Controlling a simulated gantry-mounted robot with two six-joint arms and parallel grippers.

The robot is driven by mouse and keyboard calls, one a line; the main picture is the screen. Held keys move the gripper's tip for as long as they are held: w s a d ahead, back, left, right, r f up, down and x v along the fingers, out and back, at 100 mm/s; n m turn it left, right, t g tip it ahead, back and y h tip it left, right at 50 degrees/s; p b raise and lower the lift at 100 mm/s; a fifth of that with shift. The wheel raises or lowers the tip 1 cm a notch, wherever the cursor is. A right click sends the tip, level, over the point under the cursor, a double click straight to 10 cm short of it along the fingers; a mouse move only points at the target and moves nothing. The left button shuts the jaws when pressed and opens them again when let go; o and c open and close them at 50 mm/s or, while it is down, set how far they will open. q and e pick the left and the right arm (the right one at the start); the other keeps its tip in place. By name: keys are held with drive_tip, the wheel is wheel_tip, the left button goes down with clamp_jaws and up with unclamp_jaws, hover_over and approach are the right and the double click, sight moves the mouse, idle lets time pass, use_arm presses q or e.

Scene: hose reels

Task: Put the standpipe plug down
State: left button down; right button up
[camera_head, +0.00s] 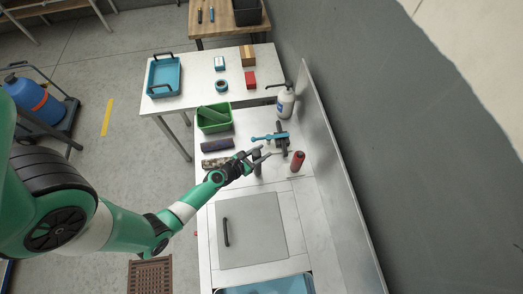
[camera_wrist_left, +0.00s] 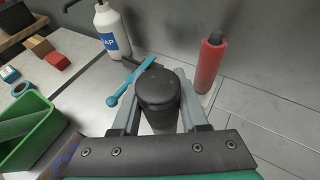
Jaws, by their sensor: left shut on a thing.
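The standpipe plug appears to be the black cylinder (camera_wrist_left: 158,88) between my left gripper's fingers in the left wrist view; its rounded top faces the camera. In the head view it is a small dark upright shape (camera_head: 258,169) at the fingers. My left gripper (camera_head: 259,156) is shut on it, over the pale worktop (camera_head: 240,181). The gripper's fingers (camera_wrist_left: 157,116) also show on both sides of the plug in the wrist view. I cannot tell whether the plug's lower end touches the worktop. My right gripper is not in view.
A red bottle (camera_head: 298,161) stands close to the right. A blue tool (camera_head: 268,138), a soap bottle (camera_head: 286,103) and a green bin (camera_head: 214,118) are behind. A dark block (camera_head: 217,145) lies left. A panel with a handle (camera_head: 256,232) is in front; a metal wall bounds the right.

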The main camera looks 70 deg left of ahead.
use_arm(q)
wheel_tip(320, 180, down, 2)
drive_tip(key=shift+s+f+b, duration=0.1)
drive_tip(key=shift+b, duration=0.2)
drive_tip(key=c, duration=0.9)
unclamp_jaws()
drive_tip(key=shift+f, duration=0.1)
drive_tip(key=o, duration=0.5)
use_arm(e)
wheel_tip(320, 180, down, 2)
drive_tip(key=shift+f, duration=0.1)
